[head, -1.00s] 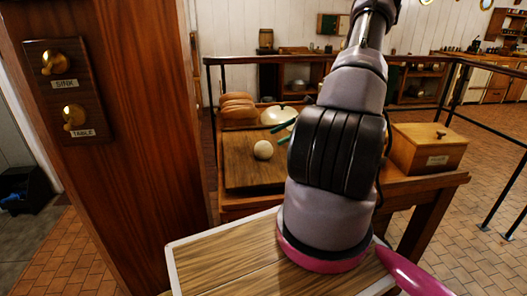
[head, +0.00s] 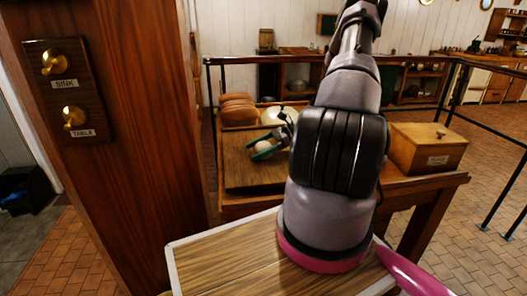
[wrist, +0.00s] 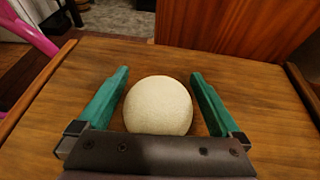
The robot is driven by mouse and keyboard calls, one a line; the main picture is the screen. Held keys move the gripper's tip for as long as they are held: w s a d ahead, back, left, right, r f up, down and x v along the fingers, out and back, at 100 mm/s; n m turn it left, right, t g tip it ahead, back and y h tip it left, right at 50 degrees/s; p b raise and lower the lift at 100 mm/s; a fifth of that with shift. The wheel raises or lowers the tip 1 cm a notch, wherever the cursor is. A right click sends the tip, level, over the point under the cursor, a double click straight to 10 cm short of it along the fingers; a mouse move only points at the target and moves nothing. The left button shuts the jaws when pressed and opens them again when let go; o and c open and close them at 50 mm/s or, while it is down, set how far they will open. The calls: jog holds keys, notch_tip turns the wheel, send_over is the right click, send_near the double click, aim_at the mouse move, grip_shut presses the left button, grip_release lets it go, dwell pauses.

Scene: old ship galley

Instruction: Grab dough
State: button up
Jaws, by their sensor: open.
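The dough (wrist: 158,106) is a pale, round ball on a wooden board (wrist: 262,95). In the wrist view it sits between the two green fingers of my gripper (wrist: 160,100), with a small gap on each side. My gripper is open and low at the board. In the head view the dough (head: 264,148) is partly covered by my gripper (head: 265,151), and the board (head: 240,174) lies on the table behind my arm.
Bread loaves (head: 238,109) and a pale bowl (head: 277,116) stand behind the board. A lidded wooden box (head: 428,148) is at the table's right. A wooden panel with brass knobs (head: 75,117) stands at left. A black railing (head: 470,62) runs behind the table.

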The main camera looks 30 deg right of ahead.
jog(key=c, duration=1.4)
